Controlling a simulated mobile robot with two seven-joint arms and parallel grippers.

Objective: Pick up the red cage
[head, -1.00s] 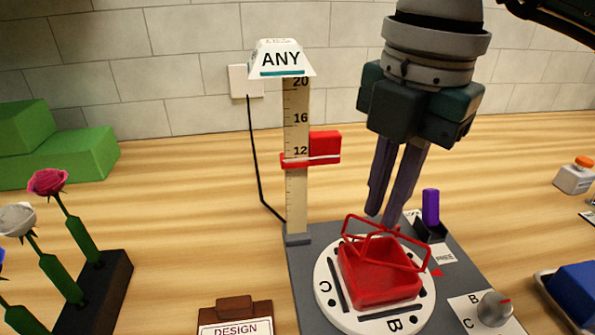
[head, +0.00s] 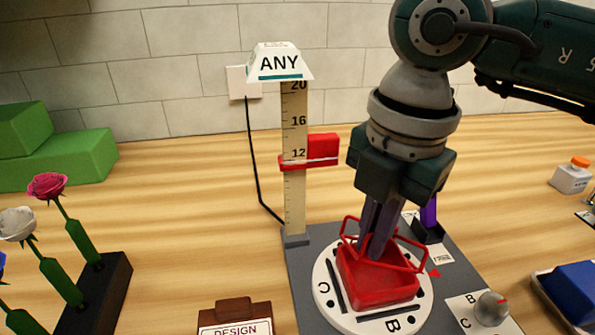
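The red cage (head: 378,285) sits on the white round turntable (head: 327,301), with a solid red base and a thin red wire frame above it. My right gripper (head: 372,252) points down over the cage, and its two fingers reach into the wire frame at the top. The fingers look close together. I cannot tell whether they grip a bar of the frame or just stand beside it. My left gripper is not in view.
A ruler post (head: 294,190) with a red slider (head: 322,150) stands behind left. A purple peg (head: 429,214) is close behind the gripper. A dial (head: 492,305) is front right, a blue block (head: 577,290) far right. A flower rack (head: 100,290) stands left.

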